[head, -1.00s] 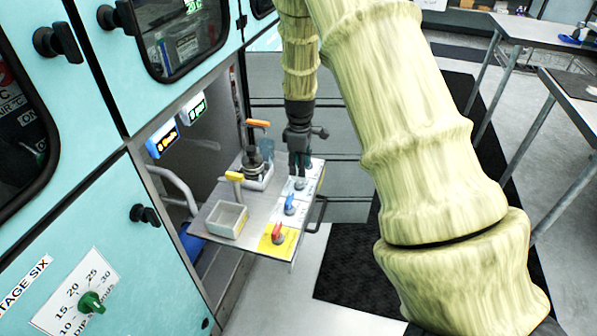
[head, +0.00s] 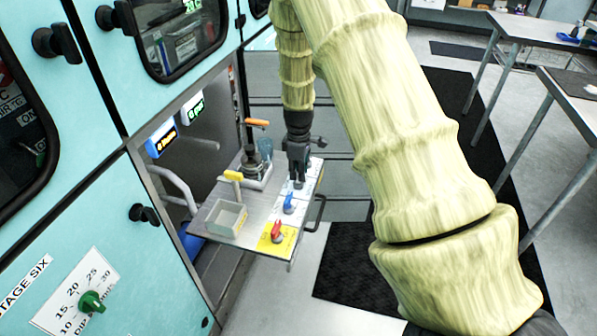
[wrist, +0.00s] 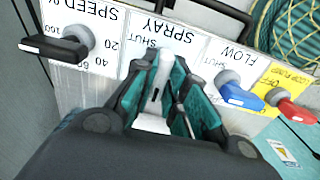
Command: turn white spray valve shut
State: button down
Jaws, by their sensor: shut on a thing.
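The white spray valve (wrist: 152,123) is a small lever on a panel plate marked SPRAY and SHUT, upside down in the wrist view. My gripper (wrist: 166,92) has its teal-padded fingers on either side of this lever and is shut on it. The fingers cover part of the lever, so its exact angle against the SHUT mark is hard to read. In the head view my gripper (head: 298,178) points down at the far end of the valve row, and the white lever is hidden there.
A blue flow valve (wrist: 240,97) and a red valve (wrist: 292,106) on a yellow plate sit on one side. A black speed lever (wrist: 55,46) sits on the other. A grey open box (head: 227,219) and a yellow-topped handle (head: 233,176) stand on the shelf.

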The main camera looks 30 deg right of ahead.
jog(key=shift+r+m, duration=0.1)
jog(key=shift+m, duration=0.2)
jog(key=m+p, duration=0.2)
jog(key=m, duration=0.1)
jog(key=shift+w+r+m+p, duration=0.1)
jog(key=shift+m+p, duration=0.2)
jog(key=shift+p, duration=0.05)
jog(key=m+p, duration=0.2)
jog(key=m, duration=0.2)
jog(key=m+p, duration=0.1)
jog(key=m, duration=0.4)
jog(key=shift+d, duration=0.1)
jog(key=shift+w+m+p, duration=0.1)
jog(key=shift+m+p, duration=0.75)
jog(key=shift+m, duration=1.45)
jog(key=c, duration=1.5)
grip_release()
jog(key=shift+c, duration=0.2)
jog(key=shift+o, duration=0.5)
